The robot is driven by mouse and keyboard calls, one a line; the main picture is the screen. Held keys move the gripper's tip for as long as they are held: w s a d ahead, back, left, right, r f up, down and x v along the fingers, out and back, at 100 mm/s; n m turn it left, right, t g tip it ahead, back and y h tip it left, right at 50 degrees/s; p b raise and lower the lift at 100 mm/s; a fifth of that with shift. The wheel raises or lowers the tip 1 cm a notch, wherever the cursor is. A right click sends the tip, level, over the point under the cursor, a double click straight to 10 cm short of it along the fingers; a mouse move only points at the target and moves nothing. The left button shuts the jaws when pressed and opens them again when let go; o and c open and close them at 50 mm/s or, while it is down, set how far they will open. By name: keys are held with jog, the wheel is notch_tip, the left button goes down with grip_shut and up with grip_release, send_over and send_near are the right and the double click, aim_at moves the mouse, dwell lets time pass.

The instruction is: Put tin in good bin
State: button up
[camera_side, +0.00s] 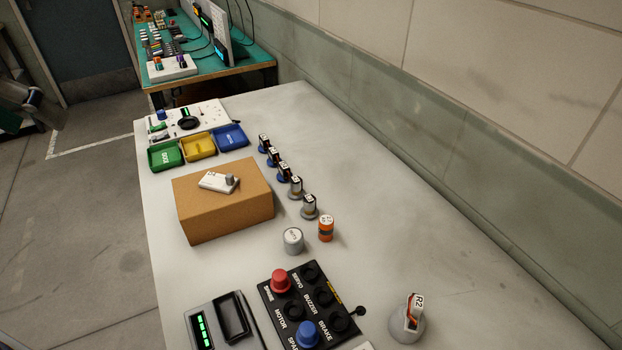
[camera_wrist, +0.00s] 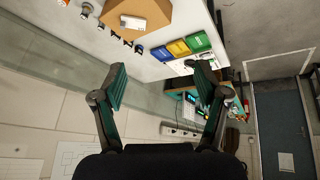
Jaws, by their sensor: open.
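The tin looks to be the short grey cylinder with a pale lettered top (camera_side: 293,240), standing upright on the bench in the side view, in front of the cardboard box. The good bin looks to be the green open tray with white lettering (camera_side: 166,155), at the far left end of a row of bins. The green bin also shows in the wrist view (camera_wrist: 199,41). My gripper (camera_wrist: 161,86) is open and empty in the wrist view, its two dark green fingers wide apart, away from the tin.
Yellow (camera_side: 199,146) and blue (camera_side: 230,137) bins adjoin the green one. The cardboard box (camera_side: 225,212) stands between tin and bins. An orange-banded cylinder (camera_side: 326,229) stands close right of the tin; several tagged parts (camera_side: 283,172) line up behind. A button panel (camera_side: 310,305) lies in front.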

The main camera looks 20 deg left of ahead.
jog(key=w+d+r+g, duration=0.1)
jog(key=w+d+r, duration=0.1)
jog(key=w+d, duration=0.35)
jog(key=m+g, duration=0.3)
jog(key=g, duration=0.2)
send_over(293, 235)
notch_tip(293, 235, down, 21)
jog(key=f, duration=0.9)
jog(key=shift+s+a+f, duration=0.2)
jog(key=shift+a+f, duration=0.05)
jog(key=shift+f, duration=0.15)
jog(key=f, duration=0.6)
jog(key=shift+w+d, duration=0.2)
jog(key=shift+d, duration=0.05)
jog(key=shift+r, duration=0.15)
jog(key=c, duration=1.4)
